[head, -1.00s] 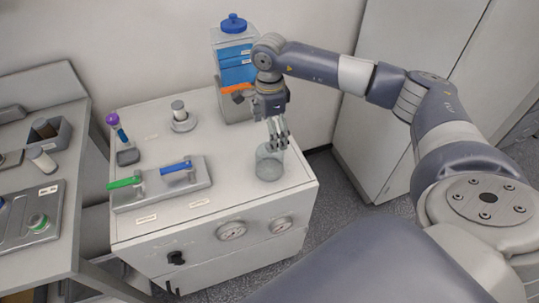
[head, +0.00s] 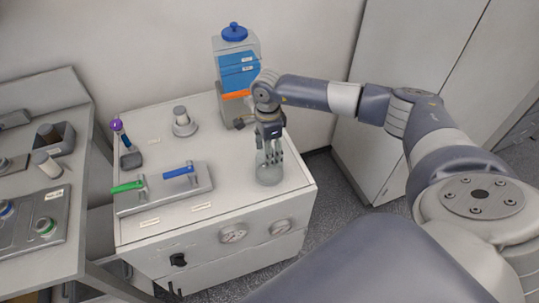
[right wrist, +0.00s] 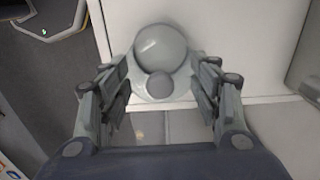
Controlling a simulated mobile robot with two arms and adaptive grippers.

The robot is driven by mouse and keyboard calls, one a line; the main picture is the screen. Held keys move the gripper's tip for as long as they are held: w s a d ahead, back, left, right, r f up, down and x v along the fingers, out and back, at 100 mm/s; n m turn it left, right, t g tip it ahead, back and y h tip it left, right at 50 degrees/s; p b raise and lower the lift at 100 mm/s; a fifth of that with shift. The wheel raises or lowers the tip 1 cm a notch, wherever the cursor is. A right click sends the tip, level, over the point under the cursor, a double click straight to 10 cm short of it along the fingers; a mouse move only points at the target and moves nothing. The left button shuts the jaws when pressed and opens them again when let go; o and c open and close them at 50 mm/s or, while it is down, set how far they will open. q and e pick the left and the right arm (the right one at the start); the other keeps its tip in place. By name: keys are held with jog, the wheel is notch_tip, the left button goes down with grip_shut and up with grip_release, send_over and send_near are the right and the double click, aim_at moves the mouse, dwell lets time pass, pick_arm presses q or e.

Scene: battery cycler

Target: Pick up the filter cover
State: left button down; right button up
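The filter cover (head: 269,176), a translucent grey-green round cover, stands near the right front corner of the white cabinet top. My right gripper (head: 270,157) points down over it, fingers at its upper part. In the right wrist view the cover's rounded top (right wrist: 162,46) and small round knob (right wrist: 159,85) lie between the two spread fingers of my right gripper (right wrist: 160,82). The gripper is open, with gaps visible on both sides of the knob. My left gripper is not in view.
The white cabinet top (head: 222,219) also bears a plate with green (head: 128,186) and blue (head: 179,172) handles, a small cylinder on a round base (head: 182,121), a purple-topped tool (head: 117,125) and a blue-filled container (head: 238,70) behind. A side table (head: 60,260) stands left.

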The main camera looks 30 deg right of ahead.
jog(key=shift+s, duration=0.1)
grip_shut()
